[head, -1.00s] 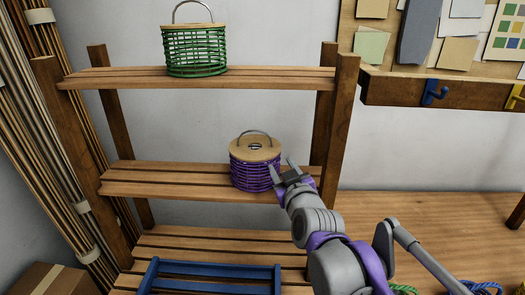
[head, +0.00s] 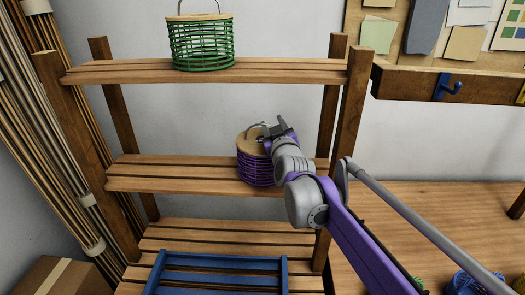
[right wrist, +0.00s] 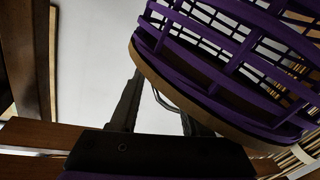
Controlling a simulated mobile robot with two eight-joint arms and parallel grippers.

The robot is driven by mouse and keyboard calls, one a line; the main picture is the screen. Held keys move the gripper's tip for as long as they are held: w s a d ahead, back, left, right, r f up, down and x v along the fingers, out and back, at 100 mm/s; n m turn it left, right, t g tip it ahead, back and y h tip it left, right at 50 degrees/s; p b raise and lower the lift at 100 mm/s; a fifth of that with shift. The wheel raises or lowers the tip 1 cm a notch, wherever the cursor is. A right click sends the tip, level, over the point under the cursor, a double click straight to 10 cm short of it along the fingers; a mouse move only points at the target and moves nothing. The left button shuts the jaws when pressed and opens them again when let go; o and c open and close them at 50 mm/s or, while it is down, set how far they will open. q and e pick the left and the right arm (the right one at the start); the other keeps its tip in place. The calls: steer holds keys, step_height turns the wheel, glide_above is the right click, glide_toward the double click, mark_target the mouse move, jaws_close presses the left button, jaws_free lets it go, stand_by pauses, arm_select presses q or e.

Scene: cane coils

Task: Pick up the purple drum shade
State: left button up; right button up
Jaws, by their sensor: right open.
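The purple drum shade (head: 254,172) is a woven purple basket shape with a pale wooden lid and a metal loop handle. It stands upright on the middle shelf (head: 170,172) of the wooden rack. My right gripper (head: 267,127) is open, at the height of the handle above the lid, and partly covers the shade's right side. In the right wrist view the shade (right wrist: 235,62) fills the upper right, lid edge downward. The open right gripper (right wrist: 160,100) is close below it there, with part of the handle showing between the fingers. My left gripper is not in view.
A green shade (head: 201,44) with a similar handle stands on the top shelf (head: 290,70). A blue crate (head: 220,262) is on the lower shelf. The rack's right post (head: 347,150) is close to my right arm. Cane bundles (head: 50,130) lean at the left.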

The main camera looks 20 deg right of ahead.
steer(key=shift+w+d, duration=0.15)
steer(key=shift+w, duration=0.3)
steer(key=shift+s, duration=0.15)
jaws_close()
stand_by(1.0)
